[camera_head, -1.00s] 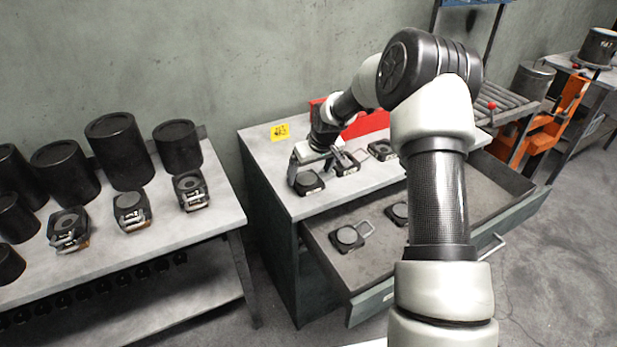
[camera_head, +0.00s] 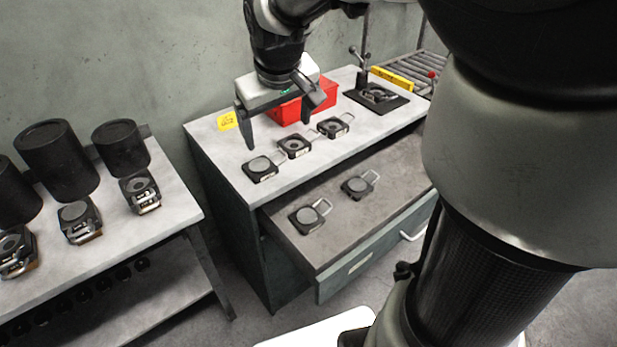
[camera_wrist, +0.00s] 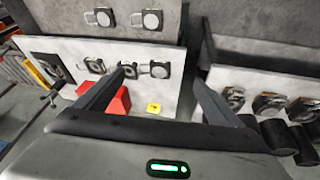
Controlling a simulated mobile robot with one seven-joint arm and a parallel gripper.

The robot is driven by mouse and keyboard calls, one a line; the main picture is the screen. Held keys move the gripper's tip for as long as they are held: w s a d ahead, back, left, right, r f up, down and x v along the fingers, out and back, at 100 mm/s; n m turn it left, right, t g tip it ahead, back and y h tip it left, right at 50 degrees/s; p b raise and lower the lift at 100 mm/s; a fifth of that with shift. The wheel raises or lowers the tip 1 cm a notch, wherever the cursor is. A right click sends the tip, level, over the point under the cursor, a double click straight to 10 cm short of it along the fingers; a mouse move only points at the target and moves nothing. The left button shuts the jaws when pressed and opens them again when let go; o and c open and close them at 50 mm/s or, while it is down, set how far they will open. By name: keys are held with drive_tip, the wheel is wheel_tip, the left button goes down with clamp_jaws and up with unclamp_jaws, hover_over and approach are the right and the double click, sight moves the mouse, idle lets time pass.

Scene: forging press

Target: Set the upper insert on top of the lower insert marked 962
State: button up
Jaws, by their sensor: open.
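Three dark inserts with round grey faces and wire handles sit in a row on the cabinet top: a near one (camera_head: 260,168), a middle one (camera_head: 294,146) and a far one (camera_head: 333,126). Two similar inserts, one nearer (camera_head: 308,216) and one farther (camera_head: 357,187), lie in the open drawer. I cannot read 962 on any insert, nor tell which are upper or lower. My gripper (camera_head: 288,127) is open and empty above the cabinet top, apart from the row. In the wrist view, the row's inserts (camera_wrist: 95,65) show beyond my open fingers (camera_wrist: 160,78).
A red box (camera_head: 303,103) stands behind the row, near a yellow sign (camera_head: 228,121). A black plate (camera_head: 399,102) bearing another insert lies at the far end, by a yellow bar (camera_head: 392,78). The left bench (camera_head: 178,205) holds black cylinders and several inserts. The drawer (camera_head: 345,262) juts out.

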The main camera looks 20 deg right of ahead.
drive_tip(key=s+r+m, duration=0.1)
drive_tip(key=s+r, duration=0.2)
drive_tip(key=s, duration=0.7)
drive_tip(key=shift+r, duration=0.2)
drive_tip(key=shift+o, duration=0.4)
drive_tip(key=s+m, duration=0.1)
drive_tip(key=s, duration=0.8)
drive_tip(key=shift+s+a+f+t+y, duration=0.25)
drive_tip(key=shift+s+f+t+y, duration=0.05)
drive_tip(key=shift+s+t, duration=0.1)
drive_tip(key=n+g+y+b, duration=0.1)
drive_tip(key=n+b, duration=0.2)
drive_tip(key=b, duration=0.5)
hover_over(260, 165)
drive_tip(key=s+d, duration=0.1)
drive_tip(key=s, duration=0.1)
wheel_tip(260, 165, down, 25)
drive_tip(key=shift+s+d+r, duration=0.1)
drive_tip(key=shift+s+d, duration=0.05)
drive_tip(key=shift+s+a+b+x, duration=0.15)
drive_tip(key=shift+b+x, duration=0.1)
drive_tip(key=shift+x, duration=1.3)
drive_tip(key=shift+s+a+b+x, duration=0.15)
drive_tip(key=shift+b+x, duration=0.1)
drive_tip(key=shift+x, duration=1.25)
drive_tip(key=shift+c, duration=0.2)
